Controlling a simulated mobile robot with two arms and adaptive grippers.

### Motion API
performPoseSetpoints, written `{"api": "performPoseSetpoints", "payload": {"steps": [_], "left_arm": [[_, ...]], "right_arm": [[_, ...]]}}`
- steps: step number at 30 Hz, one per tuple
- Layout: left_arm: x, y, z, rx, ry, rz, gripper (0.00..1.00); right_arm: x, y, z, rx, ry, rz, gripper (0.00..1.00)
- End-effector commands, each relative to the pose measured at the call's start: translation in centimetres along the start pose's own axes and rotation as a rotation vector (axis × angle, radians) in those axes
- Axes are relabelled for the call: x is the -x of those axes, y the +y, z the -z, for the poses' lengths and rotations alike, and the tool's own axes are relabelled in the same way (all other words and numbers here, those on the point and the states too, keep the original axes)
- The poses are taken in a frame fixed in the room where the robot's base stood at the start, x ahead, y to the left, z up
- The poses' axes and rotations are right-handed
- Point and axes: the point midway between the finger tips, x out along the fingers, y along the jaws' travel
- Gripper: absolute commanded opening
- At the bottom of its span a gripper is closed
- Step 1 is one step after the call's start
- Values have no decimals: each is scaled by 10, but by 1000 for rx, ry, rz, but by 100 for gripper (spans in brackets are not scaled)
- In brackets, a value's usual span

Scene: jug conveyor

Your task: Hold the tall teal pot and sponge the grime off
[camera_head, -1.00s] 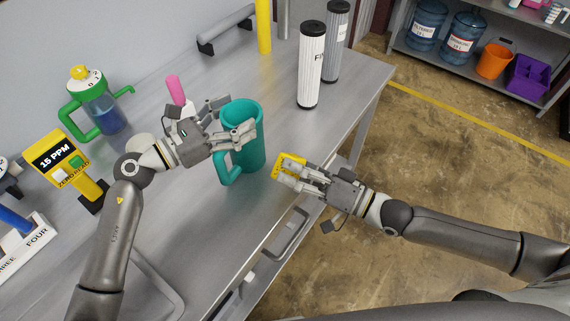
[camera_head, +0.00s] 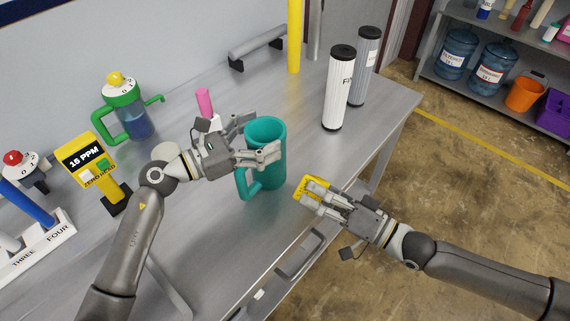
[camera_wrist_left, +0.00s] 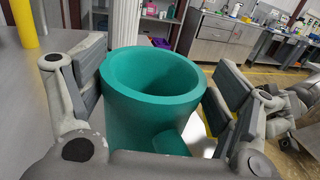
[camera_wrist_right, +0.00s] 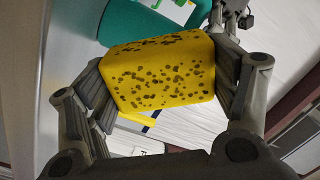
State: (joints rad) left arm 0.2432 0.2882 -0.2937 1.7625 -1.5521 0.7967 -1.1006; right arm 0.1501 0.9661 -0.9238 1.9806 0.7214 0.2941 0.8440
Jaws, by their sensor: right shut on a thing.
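The tall teal pot (camera_head: 268,170) stands upright on the grey bench, its handle towards the bench's front left. My left gripper (camera_head: 250,142) has its fingers on either side of the pot's upper part; in the left wrist view a narrow gap shows beside the right finger, and the pot's rim (camera_wrist_left: 155,60) is between the pads. My right gripper (camera_head: 318,198) is shut on a yellow sponge (camera_wrist_right: 160,75) with dark spots, held apart from the pot, past the bench's front edge. I cannot make out grime on the pot's visible side.
A white filter cartridge (camera_head: 339,90) and a grey one (camera_head: 364,68) stand at the bench's far right. A green-handled jug (camera_head: 128,115), a yellow meter (camera_head: 92,160) and a pink-topped item (camera_head: 204,103) are left of the pot. Bare bench lies between pot and cartridges.

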Motion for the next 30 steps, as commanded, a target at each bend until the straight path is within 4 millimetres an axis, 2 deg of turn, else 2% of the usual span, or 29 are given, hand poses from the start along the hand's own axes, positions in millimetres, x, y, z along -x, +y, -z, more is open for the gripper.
{"api": "performPoseSetpoints", "payload": {"steps": [1, 12, 16, 20, 30], "left_arm": [[1, 0, 8, 8, 13, 0, 98], [2, 0, 8, 10, 14, -2, 100], [10, 2, 6, 6, 11, -5, 100], [31, 1, 5, 3, 10, -6, 100], [100, 0, 2, 2, 5, -5, 100]], "right_arm": [[0, 0, 0, 0, 0, 0, 41], [0, 0, 0, 0, 0, 0, 41], [0, 0, 0, 0, 0, 0, 41], [0, 0, 0, 0, 0, 0, 41], [0, 0, 0, 0, 0, 0, 41]]}}
